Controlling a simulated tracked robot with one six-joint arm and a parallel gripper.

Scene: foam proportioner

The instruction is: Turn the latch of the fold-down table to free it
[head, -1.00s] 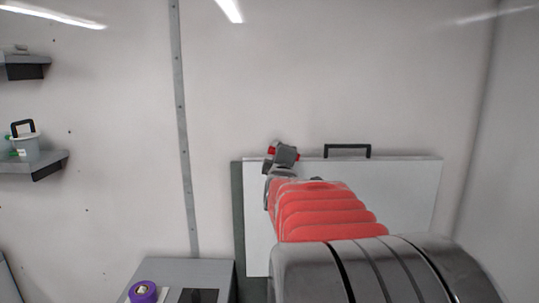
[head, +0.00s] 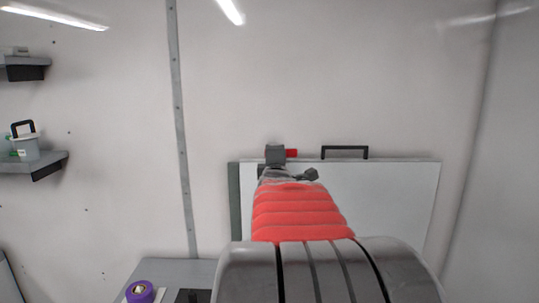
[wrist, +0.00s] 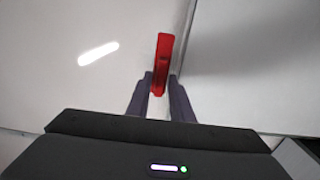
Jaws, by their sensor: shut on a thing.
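The fold-down table (head: 385,200) is a white panel standing upright against the wall, with a black handle (head: 345,148) at its top edge. The red latch (head: 292,153) is at the panel's top left corner; in the head view its end sticks out level to the right, and my arm hides the rest. In the wrist view the latch (wrist: 163,50) is a red bar between the two fingers of my gripper (wrist: 160,82). The gripper is shut on it. In the head view the gripper's fingertips are hidden behind its grey body.
A grey cabinet (head: 185,270) with a purple roll (head: 140,291) on it stands low, left of the table. Wall shelves (head: 38,165) are at the far left. The wall above the table is clear.

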